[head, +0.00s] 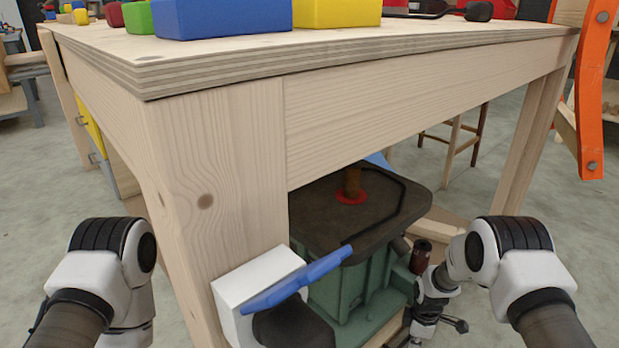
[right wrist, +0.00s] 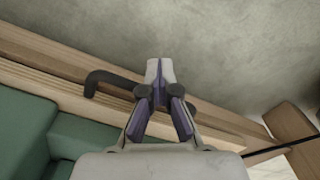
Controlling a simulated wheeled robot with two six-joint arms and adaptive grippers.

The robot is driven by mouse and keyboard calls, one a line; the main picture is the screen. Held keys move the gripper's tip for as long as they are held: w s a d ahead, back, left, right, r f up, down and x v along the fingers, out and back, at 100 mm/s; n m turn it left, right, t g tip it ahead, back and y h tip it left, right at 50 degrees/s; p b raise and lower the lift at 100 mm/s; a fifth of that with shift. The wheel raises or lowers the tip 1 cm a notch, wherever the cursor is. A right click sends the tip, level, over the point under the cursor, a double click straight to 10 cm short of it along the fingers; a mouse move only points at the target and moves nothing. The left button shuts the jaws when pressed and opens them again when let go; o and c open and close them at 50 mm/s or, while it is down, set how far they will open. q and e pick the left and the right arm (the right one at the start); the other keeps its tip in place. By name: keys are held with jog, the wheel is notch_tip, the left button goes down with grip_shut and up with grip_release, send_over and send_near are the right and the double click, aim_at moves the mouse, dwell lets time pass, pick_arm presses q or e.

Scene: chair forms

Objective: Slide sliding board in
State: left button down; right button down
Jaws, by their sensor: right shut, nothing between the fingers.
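A pale wooden board edge (right wrist: 65,90) runs diagonally across the right wrist view, with a bent dark handle (right wrist: 110,80) on it. I cannot tell for sure that this is the sliding board. My right gripper (right wrist: 160,92) is shut and empty, with its fingertips over the board, close to the handle; whether they touch is unclear. In the head view my right gripper (head: 425,325) is low under the table, right of a green machine (head: 350,295), partly hidden by its own arm.
A wooden workbench (head: 400,105) fills the head view, its thick leg (head: 215,180) near the front. The machine's dark top plate (head: 340,215) sits below the bench. Blue (head: 220,15) and yellow blocks (head: 335,12) lie on top.

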jog(key=shift+w+a+b, duration=0.55)
jog(key=shift+w+a, duration=0.25)
jog(key=shift+w, duration=0.1)
notch_tip(320, 180, up, 5)
jog(key=s+d+p, duration=0.2)
jog(key=p, duration=0.4)
jog(key=shift+s, duration=0.2)
